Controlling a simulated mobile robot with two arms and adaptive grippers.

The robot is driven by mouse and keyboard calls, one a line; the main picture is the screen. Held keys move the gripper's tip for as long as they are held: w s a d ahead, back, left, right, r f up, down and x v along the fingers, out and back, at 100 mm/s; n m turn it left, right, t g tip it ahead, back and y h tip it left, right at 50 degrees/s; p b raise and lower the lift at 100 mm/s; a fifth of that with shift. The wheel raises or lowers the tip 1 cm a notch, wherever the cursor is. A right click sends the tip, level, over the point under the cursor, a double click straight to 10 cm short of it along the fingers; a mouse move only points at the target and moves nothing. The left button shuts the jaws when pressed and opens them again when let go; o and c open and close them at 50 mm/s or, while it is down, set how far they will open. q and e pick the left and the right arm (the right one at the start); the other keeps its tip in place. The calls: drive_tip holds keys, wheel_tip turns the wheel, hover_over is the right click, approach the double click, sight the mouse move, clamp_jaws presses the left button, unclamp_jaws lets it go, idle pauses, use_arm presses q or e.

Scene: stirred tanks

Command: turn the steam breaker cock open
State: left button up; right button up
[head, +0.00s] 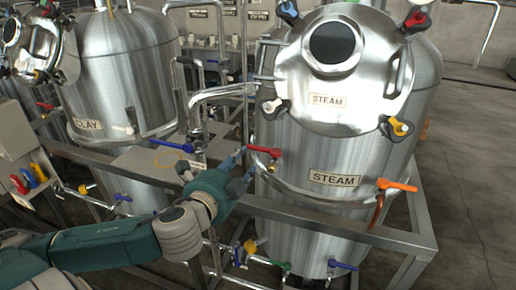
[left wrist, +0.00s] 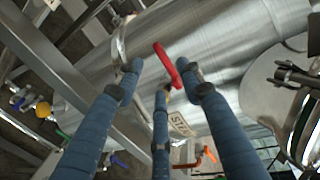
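The steel tank (head: 300,215) on the right carries two STEAM labels. A red lever handle (head: 264,151) sits on its left side and an orange lever handle (head: 397,185) on its right side. I see no label marking which one is the breaker cock. My left gripper (head: 243,163) is just left of the red handle. In the left wrist view my left gripper (left wrist: 160,76) has its blue fingers spread, with the red handle (left wrist: 167,64) showing between and beyond the fingertips. I cannot tell whether any finger touches it. The orange handle (left wrist: 208,153) shows lower down. My right gripper is out of view.
A metal frame rail (head: 330,222) runs in front of the steam tank. A bent steel pipe (head: 222,91) is left of it. The CLAY tank (head: 120,75) stands further left. Low valves with yellow, green and blue handles (head: 343,266) sit below the rail. Floor at right is clear.

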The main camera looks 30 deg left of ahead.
sight(260, 149)
use_arm(q)
drive_tip(key=shift+d+b+x, duration=0.15)
drive_tip(key=shift+b+x, duration=0.7)
drive_tip(key=shift+x, duration=1.85)
drive_tip(key=shift+d+b+x, duration=0.1)
drive_tip(key=shift+b+x, duration=0.7)
drive_tip(key=shift+x, duration=1.85)
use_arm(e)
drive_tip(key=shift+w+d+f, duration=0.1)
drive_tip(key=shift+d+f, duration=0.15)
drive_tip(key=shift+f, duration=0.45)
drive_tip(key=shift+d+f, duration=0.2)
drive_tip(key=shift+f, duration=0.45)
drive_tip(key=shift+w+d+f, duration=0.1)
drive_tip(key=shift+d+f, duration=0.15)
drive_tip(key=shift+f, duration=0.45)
use_arm(q)
drive_tip(key=shift+f, duration=0.1)
drive_tip(key=shift+c, duration=0.5)
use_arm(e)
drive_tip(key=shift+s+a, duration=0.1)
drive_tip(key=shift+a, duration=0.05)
use_arm(q)
clamp_jaws()
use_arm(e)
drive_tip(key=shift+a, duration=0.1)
